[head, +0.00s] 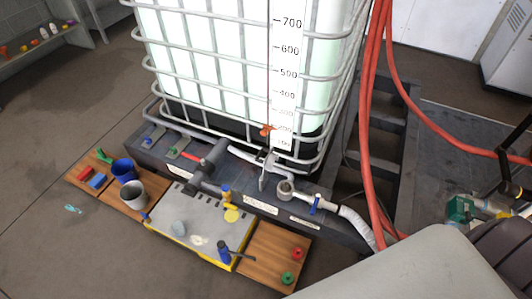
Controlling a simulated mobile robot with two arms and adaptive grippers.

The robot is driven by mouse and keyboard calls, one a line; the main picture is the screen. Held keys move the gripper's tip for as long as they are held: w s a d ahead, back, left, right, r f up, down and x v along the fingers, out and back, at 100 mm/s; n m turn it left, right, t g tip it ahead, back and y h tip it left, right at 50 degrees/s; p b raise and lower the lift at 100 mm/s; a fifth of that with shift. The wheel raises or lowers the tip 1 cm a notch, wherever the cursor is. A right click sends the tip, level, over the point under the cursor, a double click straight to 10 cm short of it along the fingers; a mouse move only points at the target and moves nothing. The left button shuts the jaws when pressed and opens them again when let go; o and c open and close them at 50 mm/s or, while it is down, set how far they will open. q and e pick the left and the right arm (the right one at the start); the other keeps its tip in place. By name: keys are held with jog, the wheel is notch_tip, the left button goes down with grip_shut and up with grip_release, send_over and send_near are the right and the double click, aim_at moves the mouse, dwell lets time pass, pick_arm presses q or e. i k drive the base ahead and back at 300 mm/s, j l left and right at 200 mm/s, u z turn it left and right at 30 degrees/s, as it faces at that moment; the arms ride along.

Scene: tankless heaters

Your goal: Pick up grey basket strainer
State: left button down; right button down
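A grey, open-topped, basket-like cup (132,194) stands upright on the left wooden board, just in front of a blue cup (123,171). It looks like the grey basket strainer, but any mesh is too small to see. A round metallic grey fitting (285,188) with an open top sits on the pipework right of centre; I cannot tell whether it holds a strainer. Neither of my grippers is recognisable in the head view.
A caged tank (240,60) with a level scale stands behind the dark ledge. A grey-topped yellow platform (196,228) holds loose parts. The right wooden board (262,252) carries red and green pieces. Red hoses (373,130) hang at right. Floor at left is mostly clear.

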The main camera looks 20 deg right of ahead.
aim_at(285, 188)
jog(key=i+j+z, duration=0.1)
jog(key=z, duration=0.35)
jog(key=j+z, duration=0.2)
jog(key=z, duration=0.3)
jog(key=i+j+z, duration=0.1)
jog(key=z, duration=0.35)
jog(key=j+z, duration=0.15)
jog(key=j, duration=0.45)
jog(key=j+z, duration=0.2)
jog(key=j, duration=0.4)
jog(key=k+j+z, duration=0.15)
jog(key=j, duration=0.4)
jog(key=k+j+z, duration=0.15)
jog(key=j, duration=0.45)
jog(key=i, duration=0.05)
